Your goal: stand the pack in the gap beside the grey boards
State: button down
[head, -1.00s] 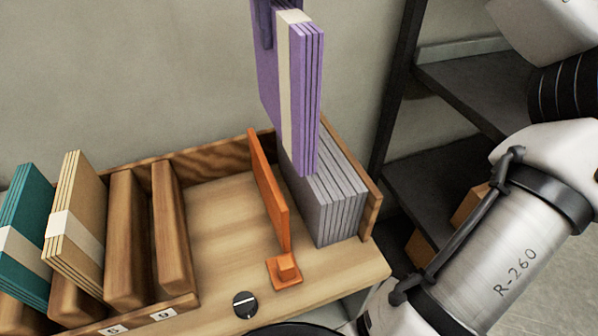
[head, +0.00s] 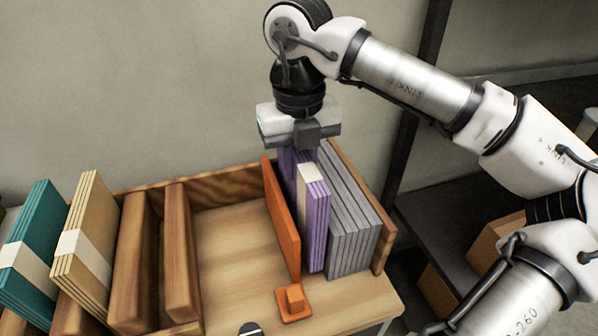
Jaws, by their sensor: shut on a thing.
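The purple pack (head: 316,222), with a cream band, stands upright between the orange divider (head: 281,222) and the grey boards (head: 352,235). It sits low in that gap, its lower end close to the wooden floor; I cannot tell whether it touches. My gripper (head: 297,150) is above it, pointing down, shut on its upper part. The gripper hides the pack's top and its far part. The grey boards stand upright against the right wall of the wooden tray (head: 232,236).
A tan pack (head: 87,240) and a teal pack (head: 30,250) lean in wooden slots at left. Two wooden dividers (head: 180,250) stand beside them. The tray floor left of the orange divider is clear. A dark shelf (head: 440,215) with boxes stands at right.

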notch_tip(320, 180, down, 2)
jog(key=shift+f, duration=0.25)
